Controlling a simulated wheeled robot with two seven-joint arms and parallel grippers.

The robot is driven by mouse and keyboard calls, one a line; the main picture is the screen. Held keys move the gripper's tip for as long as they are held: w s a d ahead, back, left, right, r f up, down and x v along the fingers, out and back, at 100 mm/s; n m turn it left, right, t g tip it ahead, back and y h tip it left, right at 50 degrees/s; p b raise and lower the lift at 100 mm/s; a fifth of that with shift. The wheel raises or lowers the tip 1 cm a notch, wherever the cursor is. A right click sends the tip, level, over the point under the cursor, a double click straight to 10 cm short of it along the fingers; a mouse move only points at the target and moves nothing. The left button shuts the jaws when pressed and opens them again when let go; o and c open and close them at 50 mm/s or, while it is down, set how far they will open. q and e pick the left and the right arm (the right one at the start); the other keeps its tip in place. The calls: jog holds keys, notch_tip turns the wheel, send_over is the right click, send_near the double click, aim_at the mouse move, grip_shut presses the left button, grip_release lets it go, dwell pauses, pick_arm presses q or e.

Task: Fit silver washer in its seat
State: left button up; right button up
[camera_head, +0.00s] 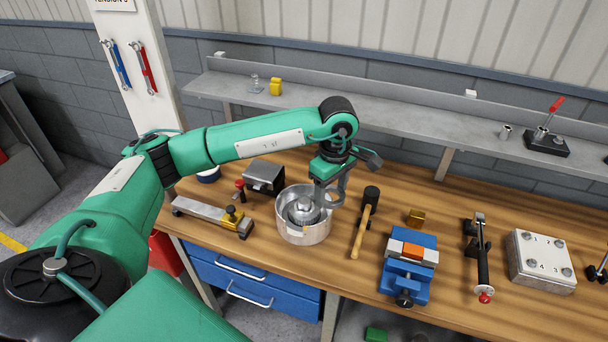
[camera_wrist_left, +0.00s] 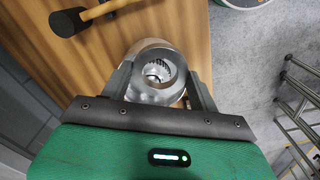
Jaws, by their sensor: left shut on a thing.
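My left gripper (camera_head: 325,190) reaches down at the round silver housing (camera_head: 303,234) on the workbench. In the left wrist view, its two fingers (camera_wrist_left: 160,78) are shut on a silver ring, which I take to be the silver washer (camera_wrist_left: 172,93). Through the ring's hole a toothed metal part (camera_wrist_left: 157,72) shows inside the housing. The ring covers most of the housing there, so I cannot tell whether it touches the seat. In the head view the fingers partly hide the housing's inside, and the washer is hard to make out. My right gripper is not in view.
A hammer (camera_head: 365,222) lies just right of the housing. A blue vise (camera_head: 408,270) stands farther right. Left of the housing are a metal bar fixture (camera_head: 207,214) and a grey block (camera_head: 265,176). A shelf (camera_head: 400,104) runs along the back.

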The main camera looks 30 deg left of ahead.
pick_arm(q)
jog(key=a+n, duration=0.1)
jog(key=n, duration=0.2)
jog(key=w+a+n, duration=0.1)
jog(key=shift+w+a+f+n, duration=0.1)
jog(key=shift+a+f+n, duration=0.2)
jog(key=shift+a+n, duration=0.1)
jog(key=a+n, duration=0.2)
jog(key=n, duration=0.1)
jog(key=a+f+n, duration=0.1)
jog(key=n, duration=0.2)
jog(key=w+a+n+p, duration=0.1)
jog(key=a+n, duration=0.1)
jog(key=n, duration=0.1)
jog(key=shift+a+f+n, duration=0.3)
jog(key=shift+a+f, duration=0.05)
jog(key=shift+f, duration=0.05)
jog(key=shift+a+f+n, duration=0.2)
jog(key=shift+a+n, duration=0.2)
jog(key=shift+n, duration=0.2)
jog(key=shift+f+b, duration=0.45)
jog(key=shift+f, duration=0.55)
notch_tip(320, 180, down, 2)
jog(key=shift+f+b, duration=0.2)
jog(key=shift+b, duration=0.35)
jog(key=shift+f, duration=0.25)
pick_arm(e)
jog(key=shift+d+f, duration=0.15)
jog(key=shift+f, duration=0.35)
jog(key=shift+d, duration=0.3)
